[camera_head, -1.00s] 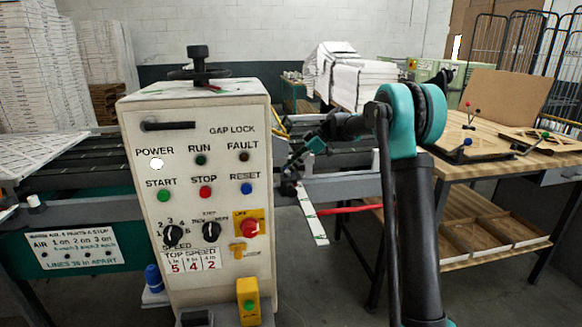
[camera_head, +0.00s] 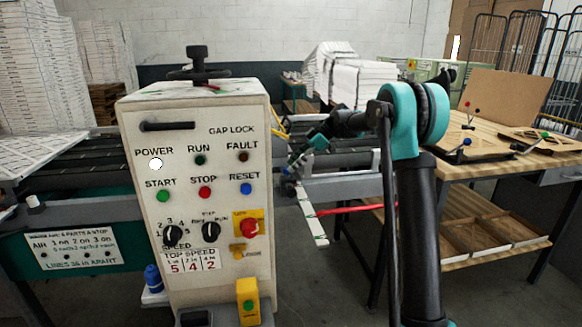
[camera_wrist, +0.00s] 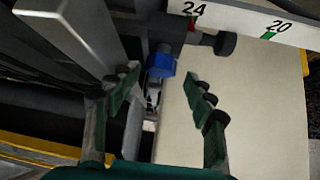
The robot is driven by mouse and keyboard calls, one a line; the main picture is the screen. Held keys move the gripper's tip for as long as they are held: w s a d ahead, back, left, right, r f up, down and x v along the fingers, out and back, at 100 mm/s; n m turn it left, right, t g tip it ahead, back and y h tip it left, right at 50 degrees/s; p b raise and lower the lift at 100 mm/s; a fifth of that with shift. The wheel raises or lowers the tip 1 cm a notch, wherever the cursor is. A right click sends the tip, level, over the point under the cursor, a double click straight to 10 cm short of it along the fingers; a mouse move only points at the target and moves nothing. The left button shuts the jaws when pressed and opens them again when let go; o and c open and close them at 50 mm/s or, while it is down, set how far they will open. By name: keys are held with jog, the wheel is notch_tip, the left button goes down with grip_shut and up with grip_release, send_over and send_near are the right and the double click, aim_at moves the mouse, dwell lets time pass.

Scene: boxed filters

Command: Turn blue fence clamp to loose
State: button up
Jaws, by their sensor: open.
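In the wrist view the blue fence clamp (camera_wrist: 161,63) is a small blue knob at the top middle, below a dark cylindrical fitting. My gripper (camera_wrist: 160,84) is open, with one green finger to the left of the knob and one to the right. The knob lies in the gap close to the fingertips, and no contact shows. In the head view my gripper (camera_head: 291,166) is small and dark beside the fence area, beyond the control box. The knob cannot be made out there.
A white scale strip with numbers (camera_wrist: 245,17) runs along the top right in the wrist view. A grey metal bar (camera_wrist: 72,35) stands close by the left finger. In the head view the control box (camera_head: 200,190) is at left and a wooden table (camera_head: 490,175) at right.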

jog(key=v, duration=0.6)
jog(key=shift+d, duration=0.15)
jog(key=shift+r, duration=0.1)
jog(key=shift+s, duration=0.1)
jog(key=shift+c, duration=0.4)
